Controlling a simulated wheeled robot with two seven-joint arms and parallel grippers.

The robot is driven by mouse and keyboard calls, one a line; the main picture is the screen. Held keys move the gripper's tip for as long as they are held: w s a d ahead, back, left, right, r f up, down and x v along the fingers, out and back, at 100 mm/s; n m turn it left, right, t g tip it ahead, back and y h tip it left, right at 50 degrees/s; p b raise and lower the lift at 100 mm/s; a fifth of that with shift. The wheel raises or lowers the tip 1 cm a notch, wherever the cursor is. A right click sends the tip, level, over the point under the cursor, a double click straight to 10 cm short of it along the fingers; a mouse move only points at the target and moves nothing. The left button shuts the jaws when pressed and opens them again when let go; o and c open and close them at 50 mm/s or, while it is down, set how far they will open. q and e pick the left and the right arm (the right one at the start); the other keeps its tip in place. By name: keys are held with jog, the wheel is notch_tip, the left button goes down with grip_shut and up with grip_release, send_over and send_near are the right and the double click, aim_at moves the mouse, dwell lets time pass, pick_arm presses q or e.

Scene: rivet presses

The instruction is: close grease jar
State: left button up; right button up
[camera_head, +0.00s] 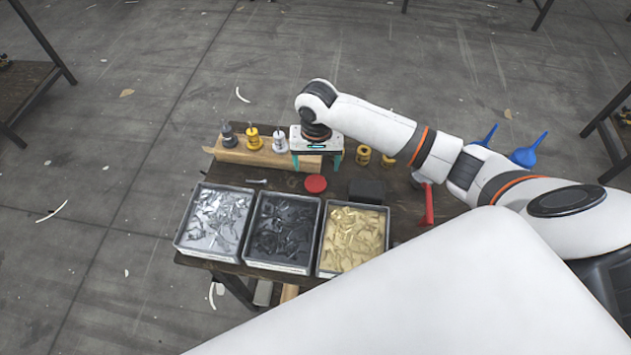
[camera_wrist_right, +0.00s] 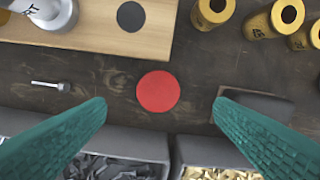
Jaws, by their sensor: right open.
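A red round disc (camera_head: 315,184), which looks like the lid or top of the grease jar, lies on the dark table just behind the trays. It also shows in the right wrist view (camera_wrist_right: 158,91), seen from above. I cannot tell whether it sits on a jar or lies alone; no open jar is clearly seen. My right gripper (camera_head: 316,164) is open and empty, with teal fingers pointing down. In the right wrist view its fingertips (camera_wrist_right: 160,106) are apart on either side of the disc, not touching it. My left gripper is not in view.
Trays of silver (camera_head: 188,238), dark (camera_head: 250,252) and gold pieces (camera_head: 323,262) line the front edge. A wooden board (camera_head: 233,155) lies behind, near grey, yellow and silver tools. A bolt (camera_wrist_right: 50,85), black block (camera_head: 367,190), gold cylinders (camera_head: 363,155) and red object (camera_head: 427,208) are nearby.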

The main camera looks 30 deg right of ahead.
aim_at(316, 183)
jog(key=shift+f, duration=1)
jog(key=shift+a+f+p, duration=0.15)
jog(key=shift+f+p, duration=0.4)
jog(key=shift+f, duration=2.1)
jog(key=shift+s, duration=0.1)
jog(key=c, duration=1)
